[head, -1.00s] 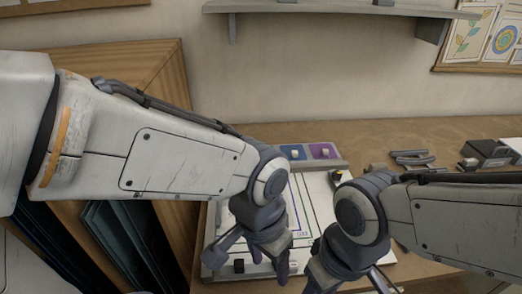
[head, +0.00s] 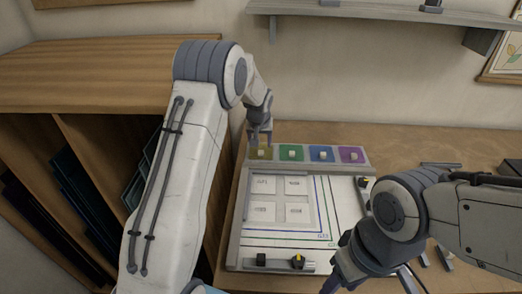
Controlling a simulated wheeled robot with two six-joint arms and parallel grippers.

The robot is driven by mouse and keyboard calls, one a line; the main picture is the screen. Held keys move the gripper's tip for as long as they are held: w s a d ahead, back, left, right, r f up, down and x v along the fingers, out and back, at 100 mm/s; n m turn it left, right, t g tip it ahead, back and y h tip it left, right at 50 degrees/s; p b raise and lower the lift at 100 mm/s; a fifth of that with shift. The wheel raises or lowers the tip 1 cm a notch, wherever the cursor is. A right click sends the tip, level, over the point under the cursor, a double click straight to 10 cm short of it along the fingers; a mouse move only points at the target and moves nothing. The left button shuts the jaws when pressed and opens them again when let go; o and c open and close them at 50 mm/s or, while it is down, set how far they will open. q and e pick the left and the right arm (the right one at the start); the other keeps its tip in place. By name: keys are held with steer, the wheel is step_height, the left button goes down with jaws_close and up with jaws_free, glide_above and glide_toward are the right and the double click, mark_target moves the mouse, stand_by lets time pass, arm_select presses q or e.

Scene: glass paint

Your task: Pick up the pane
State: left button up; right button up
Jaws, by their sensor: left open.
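Dark glass panes stand on edge in the slots of a wooden rack at the left. A teal pane (head: 75,195) shows in the middle slot, and darker panes (head: 35,215) lean in the left slot. More pane edges (head: 135,190) show beside my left arm, which hides part of them. My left gripper (head: 260,138) is open and points down over the yellow pad at the back of the worktable, away from the rack. My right gripper (head: 338,284) is low at the front right of the white board; its jaw opening is unclear.
A white board (head: 340,205) with a grey frame and printed squares lies on the wooden table (head: 410,140). Behind it is a row of coloured pads (head: 321,153) with small knobs. Loose grey tools lie at the right. A wall shelf (head: 380,12) hangs above.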

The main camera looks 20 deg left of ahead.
mark_target(261, 151)
arm_select(q)
steer(key=p+x, duration=0.2)
steer(key=x, duration=0.3)
steer(key=shift+w+f, duration=0.1)
steer(key=shift+f, duration=0.05)
steer(key=shift+w+f, duration=0.1)
steer(key=shift+f, duration=0.3)
jaws_close()
